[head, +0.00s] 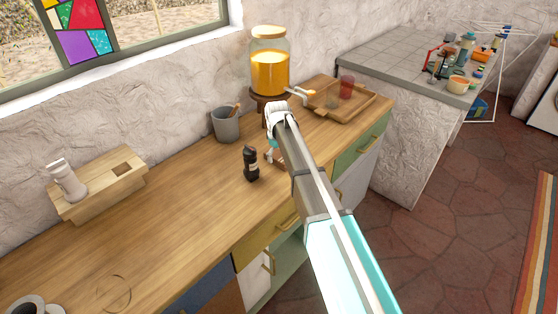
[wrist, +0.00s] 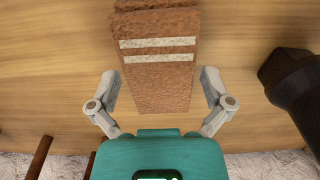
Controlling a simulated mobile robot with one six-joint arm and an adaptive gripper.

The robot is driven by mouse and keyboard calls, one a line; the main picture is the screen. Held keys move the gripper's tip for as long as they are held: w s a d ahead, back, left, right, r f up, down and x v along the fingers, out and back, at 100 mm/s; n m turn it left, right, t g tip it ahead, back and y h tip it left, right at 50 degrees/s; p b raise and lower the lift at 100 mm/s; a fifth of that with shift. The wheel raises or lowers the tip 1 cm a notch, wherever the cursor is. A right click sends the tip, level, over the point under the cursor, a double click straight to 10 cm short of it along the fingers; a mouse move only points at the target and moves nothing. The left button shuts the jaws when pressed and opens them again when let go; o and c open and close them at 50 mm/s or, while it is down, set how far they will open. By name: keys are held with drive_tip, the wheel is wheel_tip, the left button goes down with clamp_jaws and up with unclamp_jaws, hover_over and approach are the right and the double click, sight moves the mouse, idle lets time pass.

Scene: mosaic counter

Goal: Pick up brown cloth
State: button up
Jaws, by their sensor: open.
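The brown cloth (wrist: 158,85) lies on the wooden counter in the wrist view, rust-brown with two pale stripes across it. Its top edge looks folded or layered. My gripper (wrist: 158,82) is open, with one finger on each side of the cloth, and no grip on it shows. In the head view my gripper (head: 277,112) is over the counter, and my arm hides most of the cloth. Only a small brown and white patch, probably the cloth (head: 274,157), shows beside the arm.
A dark pepper mill (head: 251,163) stands close to the left of my arm; a dark object (wrist: 292,82) is at the right in the wrist view. A grey pot (head: 226,125), a juice dispenser (head: 269,65) and a wooden tray (head: 350,107) stand behind. The counter's left middle is clear.

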sight(278, 154)
idle(0.4)
drive_tip(key=c, duration=1)
drive_tip(key=shift+o, duration=0.2)
drive_tip(key=shift+r, duration=0.1)
wheel_tip(278, 154, up, 10)
drive_tip(key=p, duration=1)
drive_tip(key=o, duration=0.6)
drive_tip(key=c, duration=0.5)
drive_tip(key=shift+o, duration=0.2)
